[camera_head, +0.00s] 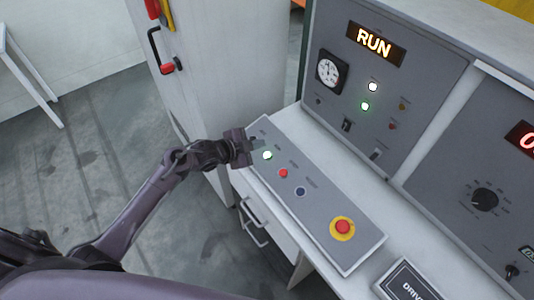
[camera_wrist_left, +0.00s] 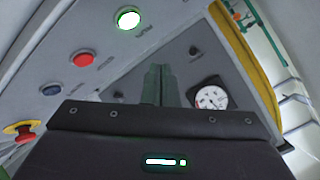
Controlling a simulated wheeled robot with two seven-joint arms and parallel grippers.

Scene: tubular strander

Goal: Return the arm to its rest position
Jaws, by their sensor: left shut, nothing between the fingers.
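My left arm comes in from the left in the head view, and my left gripper (camera_head: 256,145) is at the upper left end of the sloped button panel (camera_head: 318,218). The gripper is shut and empty, just beside the lit green button (camera_head: 267,155). In the left wrist view the shut fingers (camera_wrist_left: 160,85) stand together in the middle, with the lit green button (camera_wrist_left: 128,18) apart from them to the upper left. I cannot tell whether the fingertips touch the panel. My right gripper is not in view.
The panel also carries a red button (camera_head: 284,173), a blue button (camera_head: 300,191) and a red emergency stop (camera_head: 342,227) on yellow. Behind it stands a grey cabinet with a lit RUN sign (camera_head: 374,42) and a dial gauge (camera_head: 329,70). Open floor (camera_head: 100,140) lies left.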

